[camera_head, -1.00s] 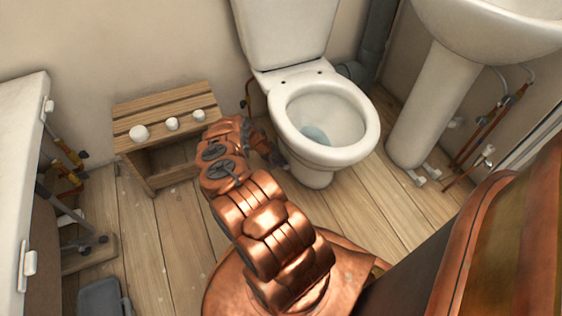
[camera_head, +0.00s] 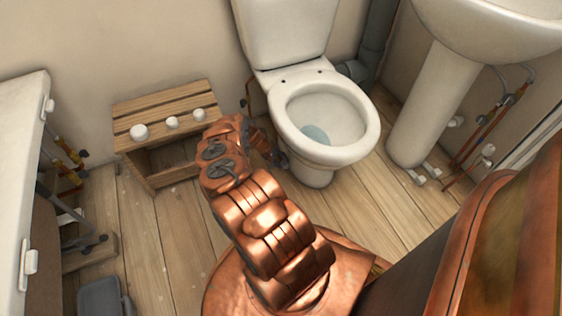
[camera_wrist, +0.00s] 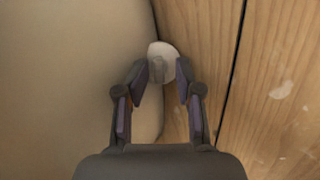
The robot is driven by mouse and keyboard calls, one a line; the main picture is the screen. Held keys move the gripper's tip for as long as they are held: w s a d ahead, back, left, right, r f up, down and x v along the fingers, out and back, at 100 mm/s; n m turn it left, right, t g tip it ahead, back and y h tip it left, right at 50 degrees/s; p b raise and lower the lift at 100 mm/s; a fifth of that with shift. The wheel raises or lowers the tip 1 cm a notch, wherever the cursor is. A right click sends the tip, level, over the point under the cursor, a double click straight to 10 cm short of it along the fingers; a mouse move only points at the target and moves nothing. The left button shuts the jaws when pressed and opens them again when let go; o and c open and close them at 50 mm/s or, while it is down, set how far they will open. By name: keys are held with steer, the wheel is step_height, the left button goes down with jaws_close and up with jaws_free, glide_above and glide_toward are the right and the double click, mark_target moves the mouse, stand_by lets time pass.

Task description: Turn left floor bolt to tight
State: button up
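The floor bolt (camera_wrist: 158,68) shows in the wrist view as a small greyish head on a pale round base, at the foot of the toilet (camera_head: 315,165). My gripper (camera_wrist: 162,72) has its two fingers apart, one on each side of the bolt. Small gaps seem to remain between the fingertips and the bolt head; I cannot tell whether either touches. In the head view my gripper (camera_head: 272,152) is low beside the left of the toilet's foot, and the bolt is hidden there.
A wooden step stool (camera_head: 165,125) with several white caps stands left of my arm. The sink pedestal (camera_head: 435,105) and copper pipes (camera_head: 490,135) are at the right. A white basin unit (camera_head: 22,170) is at the far left. Plank floor (camera_head: 160,240) lies open between.

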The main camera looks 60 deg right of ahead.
steer(key=shift+r, duration=0.15)
steer(key=v, duration=0.8)
steer(key=shift+w, duration=0.2)
steer(key=shift+a, duration=0.15)
stand_by(0.5)
